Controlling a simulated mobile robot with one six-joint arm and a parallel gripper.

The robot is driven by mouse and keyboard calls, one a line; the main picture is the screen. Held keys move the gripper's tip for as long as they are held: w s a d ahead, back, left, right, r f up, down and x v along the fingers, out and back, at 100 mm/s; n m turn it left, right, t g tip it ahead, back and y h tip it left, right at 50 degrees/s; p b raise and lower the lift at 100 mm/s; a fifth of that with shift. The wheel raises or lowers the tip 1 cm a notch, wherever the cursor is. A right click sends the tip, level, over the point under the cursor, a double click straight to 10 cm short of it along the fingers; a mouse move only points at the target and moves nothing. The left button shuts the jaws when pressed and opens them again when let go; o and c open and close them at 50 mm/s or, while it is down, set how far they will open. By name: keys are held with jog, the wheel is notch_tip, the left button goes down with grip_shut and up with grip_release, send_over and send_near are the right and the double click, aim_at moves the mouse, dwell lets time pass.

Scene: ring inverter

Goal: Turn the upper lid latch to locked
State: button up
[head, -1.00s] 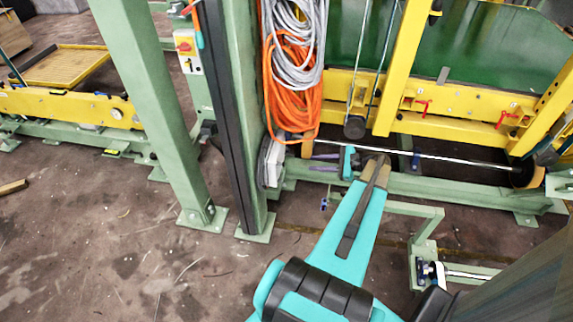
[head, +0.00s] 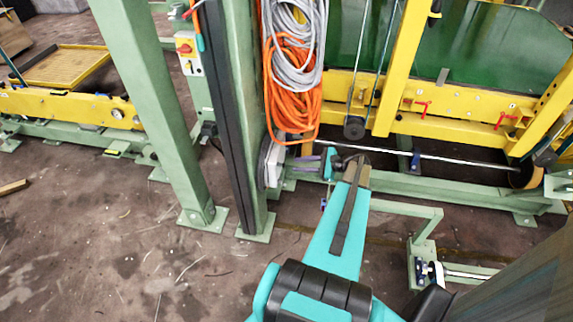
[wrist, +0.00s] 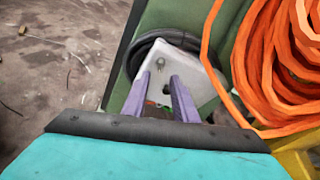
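No part that I can clearly name as the upper lid latch shows. My gripper (wrist: 160,80), with two purple fingers, is open in the wrist view. Nothing is visibly held between the fingers. Beyond them is a pale grey box (wrist: 203,82) with a round metal knob and a dark hole; whether the fingers touch it I cannot tell. In the head view the same box (head: 273,163) sits low on the green post, and my gripper (head: 297,157) points left at it. Two small red handles (head: 421,105) (head: 505,119) are on the yellow frame.
Orange cable coils (head: 292,110) hang just above my gripper, with a grey coil (head: 297,40) over them. A black hose (wrist: 150,50) curves behind the box. Green posts (head: 155,110) stand left; open floor (head: 90,230) lies beyond.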

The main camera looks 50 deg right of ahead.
aim_at(279, 164)
jog(key=p+x, duration=0.1)
jog(key=x, duration=0.5)
jog(key=shift+w+a, duration=0.15)
jog(key=shift+w, duration=0.15)
jog(key=shift+c, duration=0.2)
grip_shut()
